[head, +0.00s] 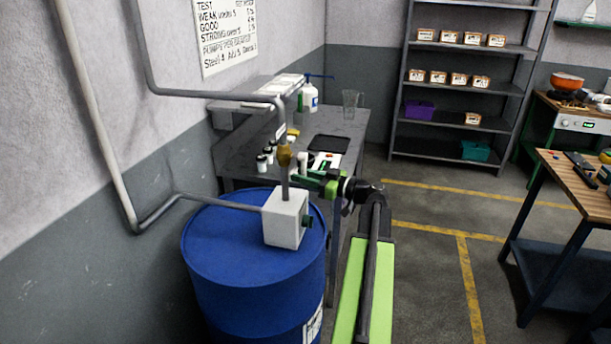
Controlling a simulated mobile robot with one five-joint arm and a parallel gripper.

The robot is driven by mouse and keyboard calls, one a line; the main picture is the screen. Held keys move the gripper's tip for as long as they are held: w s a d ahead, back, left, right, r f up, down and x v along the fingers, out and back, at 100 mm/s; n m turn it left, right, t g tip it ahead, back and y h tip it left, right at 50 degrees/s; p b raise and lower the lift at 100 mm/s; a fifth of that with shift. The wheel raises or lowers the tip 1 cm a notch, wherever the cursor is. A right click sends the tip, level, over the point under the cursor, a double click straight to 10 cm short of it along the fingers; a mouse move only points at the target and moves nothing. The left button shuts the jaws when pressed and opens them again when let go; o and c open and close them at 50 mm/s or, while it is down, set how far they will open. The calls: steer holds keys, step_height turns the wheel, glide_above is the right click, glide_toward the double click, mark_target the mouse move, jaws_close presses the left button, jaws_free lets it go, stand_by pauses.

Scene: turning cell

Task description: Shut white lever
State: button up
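A brass valve body (285,155) sits on the vertical grey pipe above a white box (285,218) on the blue drum (228,262). A small white upright piece (302,158) shows just right of the valve. I cannot tell whether it is the white lever or a jar on the table behind. My gripper (303,174), with green and black parts, reaches left to just below this piece, close to the pipe. Its fingertips are small and partly lost against the background. I cannot tell whether it touches anything or is open or shut.
The grey table (345,127) behind holds small jars, a spray bottle (308,98), a beaker (350,102) and a dark tray (329,143). Pipes run along the left wall. A wooden-topped bench (580,180) stands at the right. The yellow-lined floor (430,200) between is clear.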

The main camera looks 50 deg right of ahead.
jaws_close()
stand_by(1.0)
